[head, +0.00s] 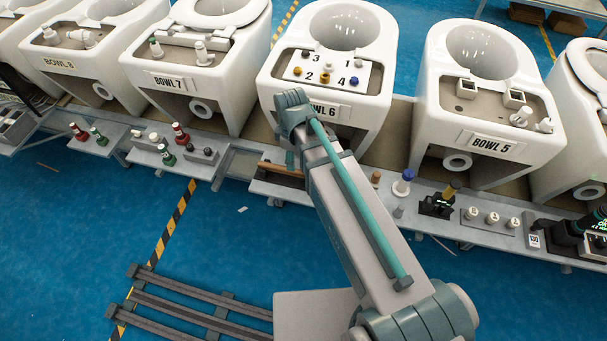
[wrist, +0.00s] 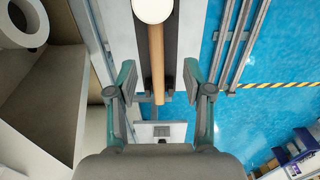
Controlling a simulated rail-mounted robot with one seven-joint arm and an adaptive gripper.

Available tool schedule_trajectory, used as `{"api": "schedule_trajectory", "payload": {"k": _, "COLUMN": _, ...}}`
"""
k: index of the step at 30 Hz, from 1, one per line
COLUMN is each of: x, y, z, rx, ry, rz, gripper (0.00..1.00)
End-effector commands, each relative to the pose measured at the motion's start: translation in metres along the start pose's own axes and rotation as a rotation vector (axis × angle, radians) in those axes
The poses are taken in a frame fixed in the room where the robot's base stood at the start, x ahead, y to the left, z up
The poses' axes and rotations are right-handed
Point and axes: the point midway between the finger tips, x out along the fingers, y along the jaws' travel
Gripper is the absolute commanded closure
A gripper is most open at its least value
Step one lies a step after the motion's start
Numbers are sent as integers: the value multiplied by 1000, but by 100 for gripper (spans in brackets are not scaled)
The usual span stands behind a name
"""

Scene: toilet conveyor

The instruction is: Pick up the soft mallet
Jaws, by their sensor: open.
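The soft mallet has a pale round head (wrist: 152,10) at the top of the wrist view and a light wooden handle (wrist: 157,60) running down from it. It rests over a dark strip on a grey ledge. My gripper (wrist: 158,82) is open, with one finger on each side of the handle's lower end in the picture. Neither finger appears to touch it; I cannot tell the height gap. In the head view a brown handle (head: 280,168) shows on the ledge below BOWL 6, left of my arm. My arm hides the head there and most of my gripper.
BOWL 6 (head: 372,85) stands behind my arm, between BOWL 7 (head: 225,85) and BOWL 5 (head: 470,125). Red and green stamps (head: 180,133) stand left on the ledge. A blue-topped piece (head: 403,183) stands right. Blue floor (head: 75,215) lies in front.

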Motion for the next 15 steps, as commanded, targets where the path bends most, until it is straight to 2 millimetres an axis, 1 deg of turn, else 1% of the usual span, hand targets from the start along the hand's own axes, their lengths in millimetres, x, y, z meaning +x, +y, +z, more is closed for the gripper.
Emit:
{"api": "schedule_trajectory", "payload": {"k": 1, "x": 7, "y": 0, "z": 0, "rx": 1, "ry": -2, "rz": -3, "gripper": 49}}
{"api": "schedule_trajectory", "payload": {"k": 6, "x": 24, "y": 0, "z": 0, "rx": 1, "ry": -1, "rz": -2, "gripper": 49}}
{"api": "schedule_trajectory", "payload": {"k": 15, "x": 38, "y": 2, "z": 1, "rx": 2, "ry": -1, "rz": -3, "gripper": 49}}
